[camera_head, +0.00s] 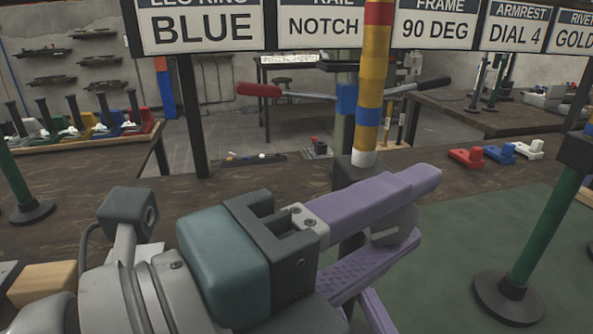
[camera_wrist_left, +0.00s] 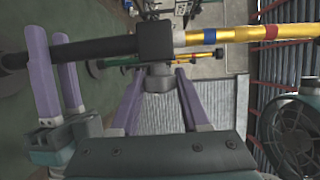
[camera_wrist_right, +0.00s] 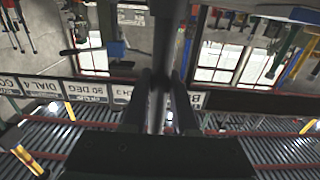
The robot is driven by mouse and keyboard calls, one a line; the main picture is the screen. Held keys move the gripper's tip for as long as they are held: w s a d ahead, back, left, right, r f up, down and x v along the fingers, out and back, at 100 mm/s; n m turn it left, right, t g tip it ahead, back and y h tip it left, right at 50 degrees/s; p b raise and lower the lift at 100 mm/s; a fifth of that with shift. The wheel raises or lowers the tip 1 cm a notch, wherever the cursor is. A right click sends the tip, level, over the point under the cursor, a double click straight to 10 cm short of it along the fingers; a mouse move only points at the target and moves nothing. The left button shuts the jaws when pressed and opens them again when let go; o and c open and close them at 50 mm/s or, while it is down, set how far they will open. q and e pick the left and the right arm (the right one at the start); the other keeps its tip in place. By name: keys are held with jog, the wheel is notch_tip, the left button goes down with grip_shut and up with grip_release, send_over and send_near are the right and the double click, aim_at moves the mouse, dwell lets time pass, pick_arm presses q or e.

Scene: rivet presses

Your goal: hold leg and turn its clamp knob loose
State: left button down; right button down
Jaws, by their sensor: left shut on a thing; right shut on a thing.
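The leg (camera_head: 374,70) stands upright, a yellow tube with coloured bands above a dark clamp collar (camera_head: 354,173). It lies crosswise in the left wrist view, its dark lower tube (camera_wrist_left: 95,48) left of the collar (camera_wrist_left: 155,40). My left gripper (camera_head: 412,208), with purple fingers, is shut on the grey clamp knob (camera_head: 393,232) just below the collar; the same fingers flank the knob (camera_wrist_left: 160,83) in the left wrist view. My right gripper (camera_wrist_right: 163,85) is shut on the dark lower tube (camera_wrist_right: 165,45). The knob is mostly hidden by the fingers.
Sign boards (camera_head: 324,25) hang across the top. A red-handled lever (camera_head: 258,90) stands behind the leg. Small red, blue and white blocks (camera_head: 515,152) lie at the right. A green post on a round base (camera_head: 508,297) stands at the right. The green mat (camera_head: 455,265) between is clear.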

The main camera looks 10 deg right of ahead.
pick_arm(q)
jog(key=n+t+h, duration=0.2)
jog(key=h, duration=0.1)
jog(key=shift+h, duration=0.3)
dwell(0.3)
jog(key=shift+c, duration=1.9)
grip_release()
jog(key=shift+a, duration=0.1)
jog(key=v, duration=1.2)
jog(key=shift+c, duration=0.2)
